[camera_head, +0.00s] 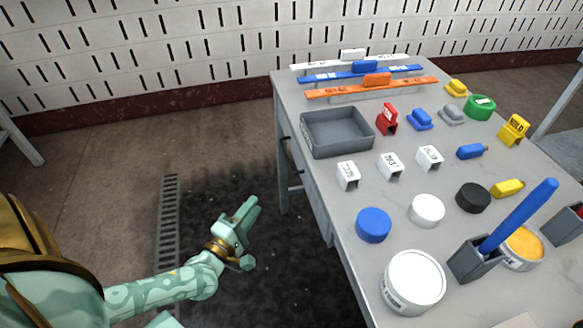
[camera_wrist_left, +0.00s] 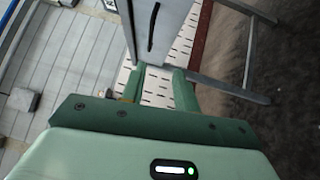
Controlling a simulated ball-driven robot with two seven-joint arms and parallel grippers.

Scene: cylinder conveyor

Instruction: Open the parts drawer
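The parts drawer shows as part of the grey front (camera_head: 314,205) on the left side of the workbench, seen at a steep angle in the head view. In the left wrist view a grey drawer panel (camera_wrist_left: 168,38) carries a dark bar handle (camera_wrist_left: 153,27). It looks closed, but its edges are hard to make out. My left gripper (camera_head: 248,208) is left of the bench side, apart from it. In the left wrist view its two green fingers (camera_wrist_left: 160,78) are apart with nothing between them. My right gripper is in neither view.
The bench top (camera_head: 330,180) holds a grey tray (camera_head: 336,139), a white tub (camera_head: 413,282), a blue cylinder (camera_head: 374,225), a grey holder with a blue rod (camera_head: 527,210) and several small labelled parts. Bare floor (camera_head: 120,190) lies left of the bench. A slotted wall (camera_head: 150,50) stands behind.

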